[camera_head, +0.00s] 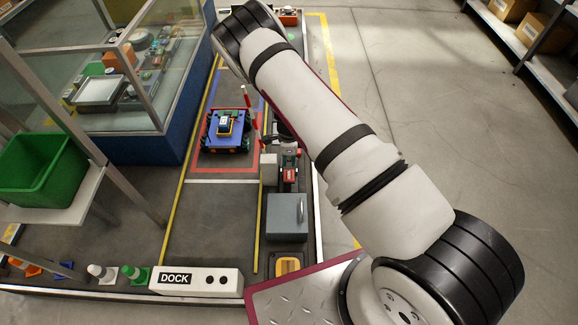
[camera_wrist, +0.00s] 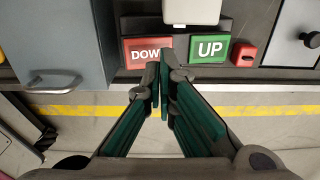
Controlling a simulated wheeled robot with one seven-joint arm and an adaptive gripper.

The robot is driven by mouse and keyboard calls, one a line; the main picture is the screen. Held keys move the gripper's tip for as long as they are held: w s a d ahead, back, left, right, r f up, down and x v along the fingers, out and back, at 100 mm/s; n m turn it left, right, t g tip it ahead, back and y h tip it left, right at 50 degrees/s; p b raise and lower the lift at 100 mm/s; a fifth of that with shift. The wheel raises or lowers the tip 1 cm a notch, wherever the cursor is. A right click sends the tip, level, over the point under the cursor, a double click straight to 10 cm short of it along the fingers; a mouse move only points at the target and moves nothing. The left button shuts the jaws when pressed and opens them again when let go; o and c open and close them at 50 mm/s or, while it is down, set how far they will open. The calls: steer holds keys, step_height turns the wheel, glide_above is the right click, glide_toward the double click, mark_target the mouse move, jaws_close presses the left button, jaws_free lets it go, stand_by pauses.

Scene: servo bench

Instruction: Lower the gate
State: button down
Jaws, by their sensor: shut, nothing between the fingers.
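A red DOWN button (camera_wrist: 147,50) and a green UP button (camera_wrist: 209,47) sit side by side on a dark panel in the wrist view. My gripper (camera_wrist: 163,72) is shut and empty. Its fingertips overlap the right edge of the DOWN button, hiding its last letter; I cannot tell whether they touch it. In the head view, the red-and-white striped gate arm (camera_head: 251,113) stands raised, steeply tilted, near the blue cart. My arm hides most of the gripper there.
A blue wheeled cart (camera_head: 226,131) stands in a red-outlined bay. A grey box with a handle (camera_head: 287,217) is beside the panel; its handle (camera_wrist: 52,84) shows in the wrist view. A small red block (camera_wrist: 244,54) and a black knob (camera_wrist: 311,39) lie right of UP. A DOCK block (camera_head: 196,281) is in front.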

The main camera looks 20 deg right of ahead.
mark_target(289, 173)
steer(key=shift+f+b, duration=1.9)
steer(key=shift+f, duration=0.65)
stand_by(1.3)
steer(key=shift+r, duration=0.1)
steer(key=shift+r+p, duration=2.4)
steer(key=shift+r, duration=1.05)
